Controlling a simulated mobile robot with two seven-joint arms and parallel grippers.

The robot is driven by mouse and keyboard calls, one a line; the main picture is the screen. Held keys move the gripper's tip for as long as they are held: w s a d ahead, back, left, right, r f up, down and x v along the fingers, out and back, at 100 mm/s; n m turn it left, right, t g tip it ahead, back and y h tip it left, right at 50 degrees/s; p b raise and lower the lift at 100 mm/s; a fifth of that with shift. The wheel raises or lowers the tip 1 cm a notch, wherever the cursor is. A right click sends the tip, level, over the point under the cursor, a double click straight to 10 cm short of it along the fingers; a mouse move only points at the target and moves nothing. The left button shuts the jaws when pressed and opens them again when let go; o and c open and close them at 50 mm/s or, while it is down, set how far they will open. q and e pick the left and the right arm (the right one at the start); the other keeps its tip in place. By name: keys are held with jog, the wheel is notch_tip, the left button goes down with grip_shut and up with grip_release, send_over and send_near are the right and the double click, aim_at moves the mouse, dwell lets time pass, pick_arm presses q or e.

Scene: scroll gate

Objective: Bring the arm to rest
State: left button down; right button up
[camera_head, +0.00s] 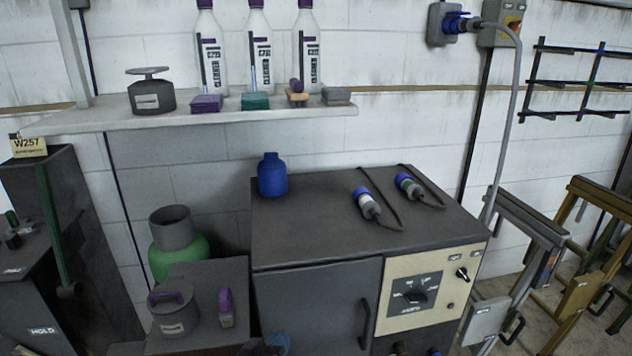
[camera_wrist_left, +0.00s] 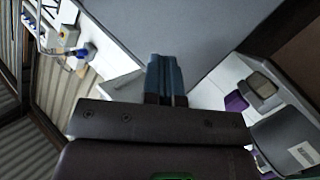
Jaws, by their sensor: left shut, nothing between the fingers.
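My right gripper is in neither view.
The dark cabinet (camera_head: 320,215) carries a blue bottle (camera_head: 272,176) and two cabled connectors (camera_head: 368,205). A low stand (camera_head: 222,272) holds a dark weight (camera_head: 173,308) and a purple-and-grey block (camera_head: 226,307). A shelf (camera_head: 230,116) runs above.

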pick_arm(q)
jog(key=s+a+f+g+y+p, duration=0.1)
jog(key=s+a+f+y, duration=0.1)
jog(key=s+a, duration=0.4)
jog(key=s+a+f+g+y+p, duration=0.1)
jog(key=s+a+f+y+p, duration=0.1)
jog(key=s+a, duration=0.5)
jog(key=s+a+f+m+y+p, duration=0.1)
jog(key=s+a, duration=0.6)
jog(key=s, duration=0.8)
jog(key=shift+s+f+g+y+p, duration=0.3)
jog(key=shift+f+g+y, duration=0.15)
jog(key=shift+y, duration=0.45)
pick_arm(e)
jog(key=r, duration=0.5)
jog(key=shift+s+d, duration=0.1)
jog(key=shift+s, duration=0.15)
pick_arm(q)
jog(key=shift+f, duration=0.1)
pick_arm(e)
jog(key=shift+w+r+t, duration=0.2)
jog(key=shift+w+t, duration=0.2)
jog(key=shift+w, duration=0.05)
